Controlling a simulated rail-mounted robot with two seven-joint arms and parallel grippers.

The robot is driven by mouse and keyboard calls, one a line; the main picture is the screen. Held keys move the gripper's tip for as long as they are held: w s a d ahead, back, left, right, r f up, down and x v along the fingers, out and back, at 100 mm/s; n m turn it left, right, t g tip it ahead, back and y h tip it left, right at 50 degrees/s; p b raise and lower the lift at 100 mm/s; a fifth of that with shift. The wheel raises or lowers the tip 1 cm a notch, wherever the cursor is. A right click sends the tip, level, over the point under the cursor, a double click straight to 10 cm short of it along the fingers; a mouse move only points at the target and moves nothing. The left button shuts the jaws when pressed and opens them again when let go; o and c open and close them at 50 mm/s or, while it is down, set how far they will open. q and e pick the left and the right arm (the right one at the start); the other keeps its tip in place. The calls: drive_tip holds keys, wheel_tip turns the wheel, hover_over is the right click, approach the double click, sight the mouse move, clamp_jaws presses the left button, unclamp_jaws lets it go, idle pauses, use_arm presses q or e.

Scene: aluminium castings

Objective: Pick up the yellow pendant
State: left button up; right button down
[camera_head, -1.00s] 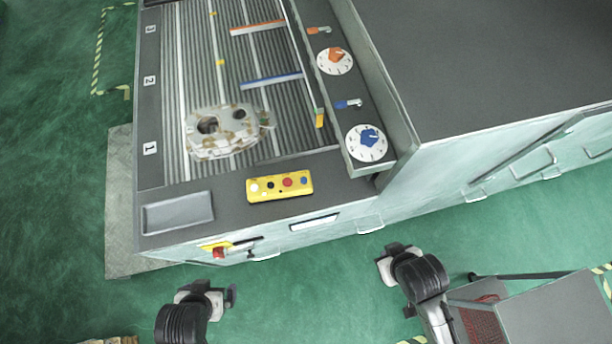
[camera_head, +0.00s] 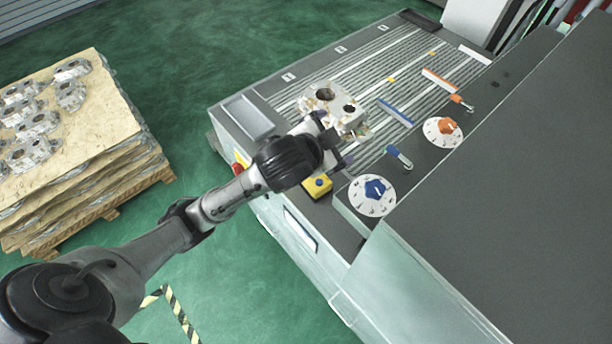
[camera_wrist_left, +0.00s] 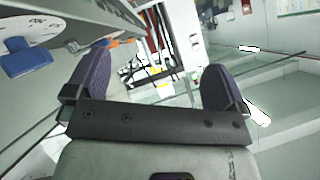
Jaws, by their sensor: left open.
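The yellow pendant (camera_head: 318,187) is a small box on the front edge of the machine table. In the head view only one end, with a blue button, shows; my left arm hides the rest. My left gripper (camera_head: 336,144) is above and beyond that visible end, near the casting, and I cannot tell its exact height. In the left wrist view its two dark fingers (camera_wrist_left: 152,80) are spread with nothing between them. My right gripper is not in view.
A casting (camera_head: 323,94) sits on the ribbed table beside my gripper. A blue dial (camera_head: 373,194), an orange dial (camera_head: 443,132) and levers stand on the raised panel to the right. A shallow tray (camera_head: 246,118) is at the left corner. A pallet of castings (camera_head: 100,190) stands left.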

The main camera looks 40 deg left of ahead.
use_arm(q)
drive_tip(key=w+a+f+m+g+y+b, duration=0.1)
drive_tip(key=w+a+m+g+y+b, duration=0.15)
drive_tip(key=w+a, duration=0.55)
drive_tip(key=s+f+m+g+h, duration=0.1)
drive_tip(key=f+m+g, duration=0.2)
drive_tip(key=f, duration=0.4)
drive_tip(key=s+a+f+m+g+h, duration=0.1)
drive_tip(key=f+m+g, duration=0.2)
drive_tip(key=f+m, duration=0.2)
drive_tip(key=s+a+f+m+g+h, duration=0.1)
drive_tip(key=s+f+m+g, duration=0.1)
drive_tip(key=f, duration=0.7)
drive_tip(key=shift+a+f+m+g, duration=0.15)
drive_tip(key=shift+m+g, duration=0.3)
drive_tip(key=shift+m, duration=0.15)
drive_tip(key=shift+a+f+m+g, duration=0.1)
drive_tip(key=shift+m+g, duration=0.3)
drive_tip(key=shift+m, duration=0.15)
wheel_tip(320, 180, down, 4)
drive_tip(key=shift+w+f+p, duration=0.15)
drive_tip(key=shift+p, duration=0.5)
drive_tip(key=shift+f, duration=0.45)
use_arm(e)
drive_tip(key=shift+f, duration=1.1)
use_arm(q)
drive_tip(key=shift+c, duration=0.3)
